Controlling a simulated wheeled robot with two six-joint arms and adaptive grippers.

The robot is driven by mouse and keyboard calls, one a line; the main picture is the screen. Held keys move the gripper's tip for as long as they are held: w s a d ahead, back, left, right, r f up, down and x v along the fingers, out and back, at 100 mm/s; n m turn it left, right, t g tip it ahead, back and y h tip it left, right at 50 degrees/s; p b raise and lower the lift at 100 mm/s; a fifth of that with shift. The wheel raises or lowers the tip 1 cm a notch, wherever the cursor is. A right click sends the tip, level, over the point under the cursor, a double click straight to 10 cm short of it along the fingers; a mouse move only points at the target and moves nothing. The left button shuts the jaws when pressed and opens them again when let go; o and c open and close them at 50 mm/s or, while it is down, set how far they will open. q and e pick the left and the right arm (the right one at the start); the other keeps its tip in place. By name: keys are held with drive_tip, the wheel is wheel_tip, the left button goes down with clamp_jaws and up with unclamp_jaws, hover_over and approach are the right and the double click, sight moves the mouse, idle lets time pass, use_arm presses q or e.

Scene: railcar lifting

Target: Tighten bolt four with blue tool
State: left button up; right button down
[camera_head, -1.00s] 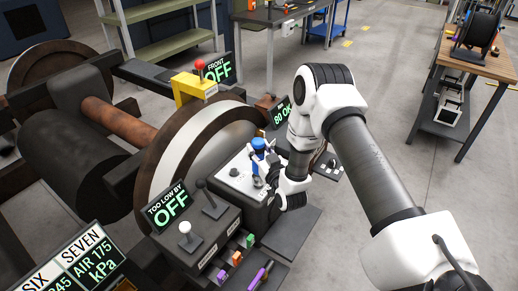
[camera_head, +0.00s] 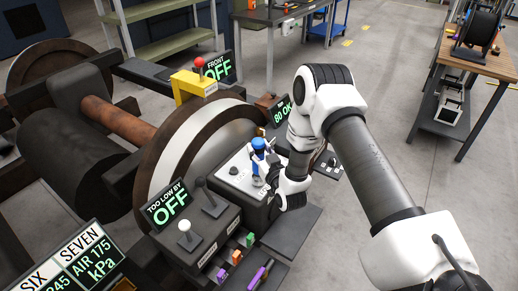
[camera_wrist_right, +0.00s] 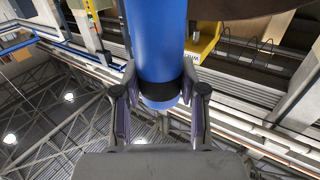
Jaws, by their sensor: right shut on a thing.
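The blue tool (camera_head: 259,145) stands roughly upright above a pale plate (camera_head: 236,174) with small dark and grey fittings, beside the big wheel. My right gripper (camera_head: 262,160) is shut on the blue tool. In the right wrist view the blue shaft (camera_wrist_right: 157,45) with its black band sits between the fingers (camera_wrist_right: 166,92). The lower end of the tool at the plate is hidden, so I cannot tell whether it sits on a bolt, or which bolt is number four. A green "80 OK" sign (camera_head: 283,116) stands behind the plate. My left gripper is out of view.
The rusty-rimmed wheel (camera_head: 160,150) stands left of the plate. A lever box (camera_head: 190,240) with a "TOO LOW BY OFF" sign (camera_head: 169,205) is in front.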

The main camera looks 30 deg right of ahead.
sight(259, 141)
drive_tip(key=shift+s+f+b, duration=0.1)
drive_tip(key=shift+f+b, duration=0.55)
drive_tip(key=shift+f, duration=0.15)
idle(1.3)
drive_tip(key=shift+r, duration=0.1)
drive_tip(key=shift+r+p, duration=0.8)
drive_tip(key=shift+r, duration=0.05)
drive_tip(key=shift+r+p, duration=1.9)
drive_tip(key=shift+r, duration=0.75)
drive_tip(key=shift+f, duration=0.1)
